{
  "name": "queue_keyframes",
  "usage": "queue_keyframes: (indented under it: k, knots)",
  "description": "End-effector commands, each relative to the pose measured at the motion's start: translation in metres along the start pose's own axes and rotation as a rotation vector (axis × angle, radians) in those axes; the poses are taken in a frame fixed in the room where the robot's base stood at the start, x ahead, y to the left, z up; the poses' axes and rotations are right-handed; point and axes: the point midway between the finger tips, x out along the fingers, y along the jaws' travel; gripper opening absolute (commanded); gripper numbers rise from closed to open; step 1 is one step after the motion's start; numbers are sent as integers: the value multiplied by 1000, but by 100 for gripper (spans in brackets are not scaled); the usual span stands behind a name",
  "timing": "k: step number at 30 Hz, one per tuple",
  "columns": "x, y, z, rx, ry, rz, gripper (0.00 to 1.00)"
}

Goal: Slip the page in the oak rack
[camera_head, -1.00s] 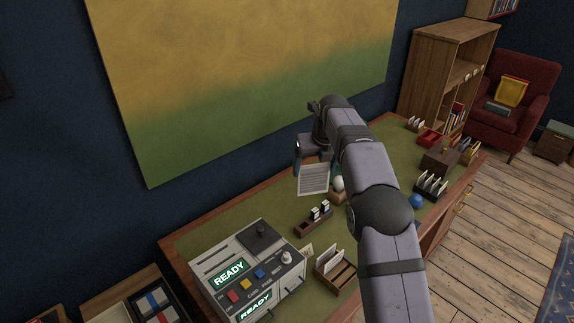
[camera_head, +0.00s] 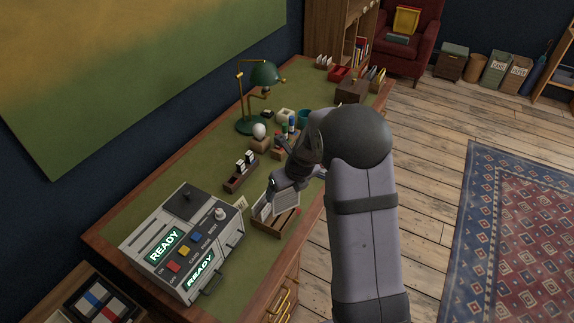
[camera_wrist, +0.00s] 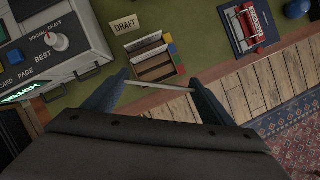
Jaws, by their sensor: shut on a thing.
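My gripper (camera_wrist: 158,85) is shut on the page (camera_head: 287,203), a white sheet with grey lines of print. In the wrist view the page (camera_wrist: 150,84) shows nearly edge-on as a thin white strip between the fingertips. A light-brown wooden rack (camera_wrist: 154,73) with several slots lies just beyond the page in that view, and one white sheet (camera_wrist: 143,43) stands at its far side. In the head view the page hangs over or just in front of the rack (camera_head: 281,226) and hides part of it. I cannot tell whether its lower edge touches the rack.
A DRAFT card (camera_wrist: 124,25) stands beside the rack. A grey machine with READY screens (camera_head: 185,245) is to the left. A dark holder with white cards (camera_head: 241,172), a green lamp (camera_head: 264,78) and an egg-like white object (camera_head: 259,131) stand farther back. The desk edge is close on the right.

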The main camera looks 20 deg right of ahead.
Motion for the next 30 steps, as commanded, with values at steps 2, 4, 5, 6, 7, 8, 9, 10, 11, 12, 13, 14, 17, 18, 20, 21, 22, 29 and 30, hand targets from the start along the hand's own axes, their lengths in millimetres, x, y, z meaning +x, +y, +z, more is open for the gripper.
queue_keyframes:
  k: [2,4,5,6,7,8,9,10,11,12,13,14,17,18,20,21,22,29,30]
  knots:
    - [6,4,-9,-43,3,21,46]
    - [11,6,-13,-90,2,40,46]
    - [13,6,-14,-112,2,49,46]
    - [15,6,-14,-144,1,62,46]
    - [16,5,-13,-172,1,73,46]
    - [18,2,-9,-205,-2,86,46]
    - [19,-1,-5,-251,-2,104,46]
    - [20,-3,-2,-282,-2,117,46]
    - [20,-4,0,-312,-2,130,46]
    - [21,-6,2,-350,-2,146,46]
    - [21,-7,2,-376,-1,158,46]
    - [21,-8,3,-401,-1,167,46]
    - [21,-9,4,-462,0,192,46]
    - [21,-9,4,-477,0,198,46]
    - [21,-8,3,-494,1,205,46]
    - [21,-8,3,-500,1,208,46]
    - [21,-8,3,-503,1,209,46]
    - [21,-8,3,-505,1,210,46]
    - [21,-8,3,-505,1,209,46]
